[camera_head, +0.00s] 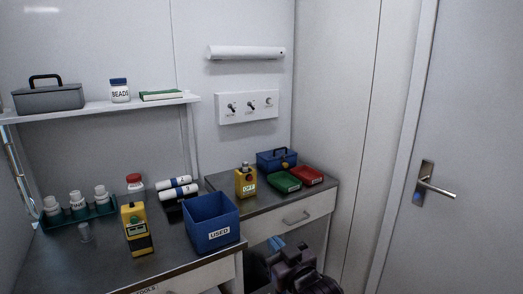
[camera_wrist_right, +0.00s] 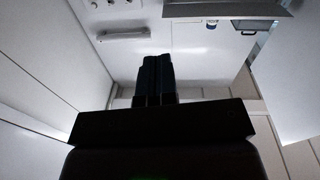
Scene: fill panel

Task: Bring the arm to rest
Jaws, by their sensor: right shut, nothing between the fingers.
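My right gripper (camera_head: 277,243) is low in the head view, in front of the drawer unit on the right and below its top. It is dark with blue at its tip. In the right wrist view its fingers (camera_wrist_right: 154,70) are together, with nothing seen between them. My right arm comes up from the bottom edge of the head view. My left gripper is in neither view.
The counter holds a blue USED bin (camera_head: 212,222), a yellow device (camera_head: 136,232), a teal rack (camera_head: 101,211) of bottles and a yellow switch box (camera_head: 246,182). Red (camera_head: 306,175) and green (camera_head: 284,181) trays lie at right. The door (camera_head: 460,120) side is clear.

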